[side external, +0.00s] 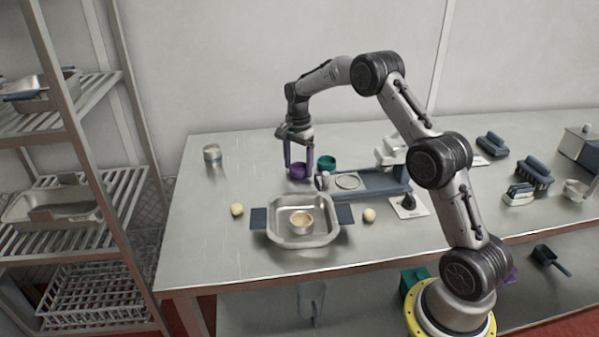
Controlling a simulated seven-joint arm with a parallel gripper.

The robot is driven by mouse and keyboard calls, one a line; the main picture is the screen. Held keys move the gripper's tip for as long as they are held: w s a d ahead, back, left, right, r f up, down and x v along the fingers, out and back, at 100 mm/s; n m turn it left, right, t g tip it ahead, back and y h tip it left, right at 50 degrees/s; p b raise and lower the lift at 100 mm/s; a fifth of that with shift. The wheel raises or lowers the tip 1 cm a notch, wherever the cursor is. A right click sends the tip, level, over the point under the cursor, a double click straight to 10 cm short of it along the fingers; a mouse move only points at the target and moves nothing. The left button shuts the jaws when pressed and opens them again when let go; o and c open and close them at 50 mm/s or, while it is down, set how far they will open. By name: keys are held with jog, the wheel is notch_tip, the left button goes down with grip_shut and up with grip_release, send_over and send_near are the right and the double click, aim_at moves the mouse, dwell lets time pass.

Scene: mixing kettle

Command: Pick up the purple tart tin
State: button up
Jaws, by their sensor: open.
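The purple tart tin (298,170) is a small round tin on the steel table, left of a similar green tin (326,162). My gripper (298,172) points straight down over the purple tin. Its two fingers are spread, one on each side of the tin, with the tips low near the table. I cannot tell whether either finger touches the tin. The fingers hide part of the tin's sides.
A blue-grey scale-like unit (378,183) stands just right of the tin. A square metal pan (287,234) holding a round tin (302,222) sits in front, with a dough ball (237,210) to its left and another (369,215) to its right. The table's left side is mostly clear.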

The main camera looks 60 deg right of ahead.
jog(key=shift+f, duration=0.15)
jog(key=shift+c, duration=0.2)
jog(key=c, duration=1.1)
jog(key=shift+o, duration=0.2)
